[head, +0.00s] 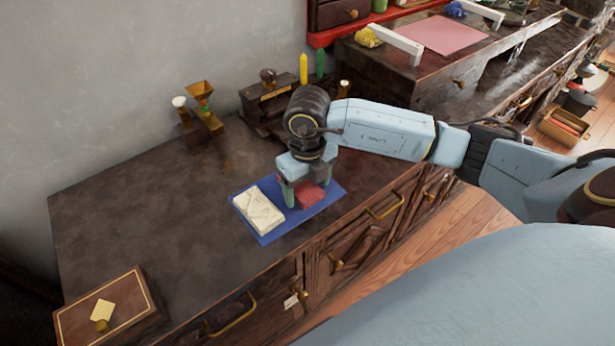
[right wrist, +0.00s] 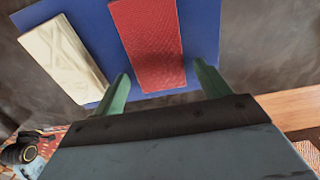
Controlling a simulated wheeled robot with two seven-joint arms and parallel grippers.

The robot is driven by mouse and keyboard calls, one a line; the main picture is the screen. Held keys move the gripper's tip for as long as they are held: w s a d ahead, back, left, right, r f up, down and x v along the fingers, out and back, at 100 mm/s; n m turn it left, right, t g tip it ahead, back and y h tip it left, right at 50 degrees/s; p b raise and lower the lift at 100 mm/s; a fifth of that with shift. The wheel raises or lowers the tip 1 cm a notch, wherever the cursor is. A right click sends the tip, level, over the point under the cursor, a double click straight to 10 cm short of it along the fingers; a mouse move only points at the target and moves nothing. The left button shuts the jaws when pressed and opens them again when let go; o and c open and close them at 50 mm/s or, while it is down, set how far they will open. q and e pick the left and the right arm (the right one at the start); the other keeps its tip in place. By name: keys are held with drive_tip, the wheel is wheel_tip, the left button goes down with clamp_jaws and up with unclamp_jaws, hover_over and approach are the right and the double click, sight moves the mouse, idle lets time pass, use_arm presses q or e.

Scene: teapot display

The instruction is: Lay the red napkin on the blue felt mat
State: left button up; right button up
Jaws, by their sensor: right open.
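The blue felt mat (head: 272,236) lies on the dark wooden counter near its front edge. It also shows in the right wrist view (right wrist: 199,40). The red napkin (head: 312,194), a folded textured rectangle, lies on the right part of the mat. In the right wrist view the napkin (right wrist: 147,42) is flat on the blue, with a cream folded cloth or block (head: 260,209) beside it on the left. My right gripper (head: 305,203) is just above the mat at the napkin. Its green fingers (right wrist: 165,88) are apart, with nothing held between them. My left gripper is not in view.
A wooden box (head: 110,312) with a yellow note stands at the front left. A small brass-and-wood grinder (head: 200,115) and a dark wooden stand (head: 265,95) are at the back. The counter left of the mat is clear.

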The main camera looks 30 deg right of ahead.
sight(308, 191)
drive_tip(key=shift+r, duration=0.25)
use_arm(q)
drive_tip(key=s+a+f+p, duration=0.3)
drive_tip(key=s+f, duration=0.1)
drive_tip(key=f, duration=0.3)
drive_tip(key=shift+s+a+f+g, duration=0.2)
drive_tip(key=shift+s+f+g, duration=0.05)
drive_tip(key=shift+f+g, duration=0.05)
use_arm(e)
wheel_tip(308, 191, up, 12)
